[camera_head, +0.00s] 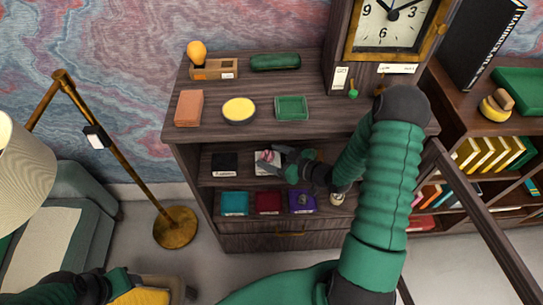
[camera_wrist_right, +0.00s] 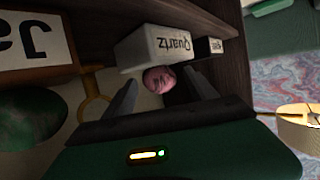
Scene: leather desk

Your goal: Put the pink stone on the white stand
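The pink stone (camera_head: 266,155) shows at the white stand (camera_head: 262,170) on the cabinet's upper inner shelf. In the right wrist view, the pink stone (camera_wrist_right: 158,79) lies between the fingertips of my right gripper (camera_wrist_right: 160,84), with gaps on both sides, so the gripper is open. The white stand (camera_wrist_right: 153,45), marked "Quartz", is right beside the stone there; I cannot tell whether it carries the stone's weight. In the head view my right gripper (camera_head: 277,162) reaches in from the right and partly covers the stand. My left gripper (camera_head: 122,281) is low at the left, its fingers unclear.
A black stand (camera_head: 224,163) is left of the white one. Teal (camera_head: 234,203), red (camera_head: 268,202) and purple (camera_head: 302,202) stands are on the shelf below. The cabinet top (camera_head: 330,112) is close above my right gripper. A brass lamp (camera_head: 120,165) stands at the left.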

